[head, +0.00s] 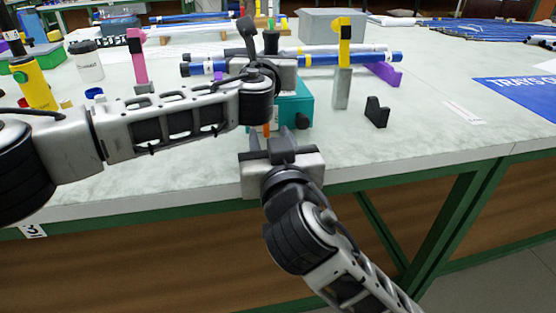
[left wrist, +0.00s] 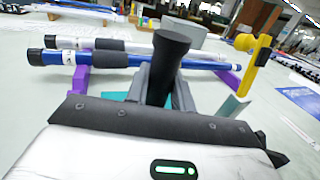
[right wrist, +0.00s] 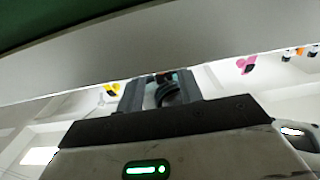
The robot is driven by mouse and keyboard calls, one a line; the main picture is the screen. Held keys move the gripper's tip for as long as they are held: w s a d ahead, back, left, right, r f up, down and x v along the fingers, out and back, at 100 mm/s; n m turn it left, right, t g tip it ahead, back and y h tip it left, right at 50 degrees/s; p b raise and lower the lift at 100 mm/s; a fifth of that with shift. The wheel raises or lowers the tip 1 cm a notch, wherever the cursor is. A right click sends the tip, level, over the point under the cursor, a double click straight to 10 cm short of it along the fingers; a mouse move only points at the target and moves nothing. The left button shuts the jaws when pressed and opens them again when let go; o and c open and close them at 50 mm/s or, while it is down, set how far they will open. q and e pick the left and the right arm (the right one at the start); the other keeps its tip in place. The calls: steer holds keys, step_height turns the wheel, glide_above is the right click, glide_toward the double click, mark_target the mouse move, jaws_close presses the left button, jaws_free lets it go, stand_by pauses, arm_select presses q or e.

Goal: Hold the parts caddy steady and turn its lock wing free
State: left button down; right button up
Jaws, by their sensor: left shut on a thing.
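The parts caddy is a teal box (head: 293,104) near the front edge of the table, partly hidden by my left arm. My left gripper (head: 268,68) is above it, shut on its dark upright handle (left wrist: 168,62). A dark round knob (head: 302,121) sits low on the caddy's front. A small orange piece (head: 266,130) shows left of it; I cannot tell which is the lock wing. My right gripper (head: 268,143) is at the table edge, just in front of the caddy, its fingers apart. In the right wrist view a dark curved part (right wrist: 168,95) shows between or beyond them.
Blue and white rods (head: 370,57) lie on purple supports (head: 384,73) behind the caddy. A yellow-topped post (head: 344,40) and a black bracket (head: 377,112) stand to the right. A pink piece (head: 138,62) and a yellow bottle (head: 34,82) stand left. The front right table is mostly clear.

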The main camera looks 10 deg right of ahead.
steer(key=s, duration=0.9)
steer(key=shift+a, duration=0.1)
